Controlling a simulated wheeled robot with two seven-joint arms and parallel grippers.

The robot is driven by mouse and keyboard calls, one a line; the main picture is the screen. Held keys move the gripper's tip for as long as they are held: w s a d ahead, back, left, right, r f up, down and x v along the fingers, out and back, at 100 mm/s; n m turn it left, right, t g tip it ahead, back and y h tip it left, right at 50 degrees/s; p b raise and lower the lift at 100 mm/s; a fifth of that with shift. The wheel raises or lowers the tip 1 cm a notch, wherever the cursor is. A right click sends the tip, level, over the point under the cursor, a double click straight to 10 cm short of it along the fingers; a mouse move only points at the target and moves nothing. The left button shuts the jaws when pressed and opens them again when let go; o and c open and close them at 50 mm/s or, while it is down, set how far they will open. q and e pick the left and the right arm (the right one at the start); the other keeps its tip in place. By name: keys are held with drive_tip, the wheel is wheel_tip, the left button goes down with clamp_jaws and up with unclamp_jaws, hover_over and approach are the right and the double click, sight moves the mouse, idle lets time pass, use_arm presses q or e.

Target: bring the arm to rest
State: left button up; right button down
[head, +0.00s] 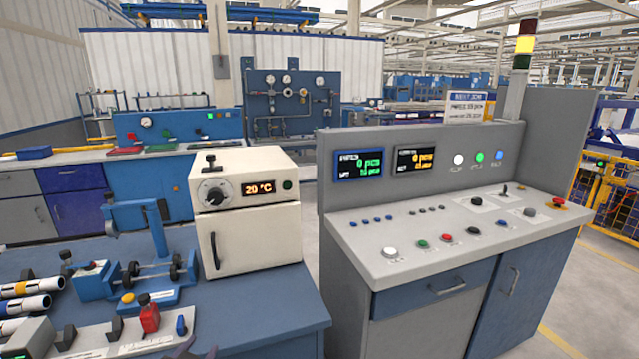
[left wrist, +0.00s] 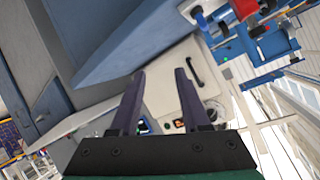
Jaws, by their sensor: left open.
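My left gripper (head: 200,351) shows only as dark fingertips at the bottom edge of the head view, low over the front of the blue workbench (head: 262,315). In the left wrist view the two dark fingers of this gripper (left wrist: 160,74) stand apart with nothing between them. The rest of the left arm is hidden below the head view. My right gripper is in neither view.
A white oven (head: 246,238) reading 20 °C stands on the bench. Left of it are a blue roller fixture (head: 155,292), a red-knobbed panel (head: 120,340) and several white pipes (head: 22,287). A grey control console (head: 440,235) stands to the right, across a floor gap.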

use_arm(q)
drive_tip(key=s+f+n+g+h, duration=0.1)
drive_tip(key=s+f+n+g, duration=0.1)
drive_tip(key=s+f+g, duration=1.1)
drive_tip(key=s+f+t, duration=0.1)
drive_tip(key=s+f, duration=0.3)
drive_tip(key=f, duration=0.9)
drive_tip(key=s+f+t, duration=0.1)
drive_tip(key=s+f, duration=0.3)
drive_tip(key=f, duration=0.9)
drive_tip(key=s+a+f, duration=0.2)
drive_tip(key=s+f, duration=1)
drive_tip(key=s, duration=0.3)
drive_tip(key=shift+s+a+g, duration=0.25)
drive_tip(key=shift+s+g, duration=0.15)
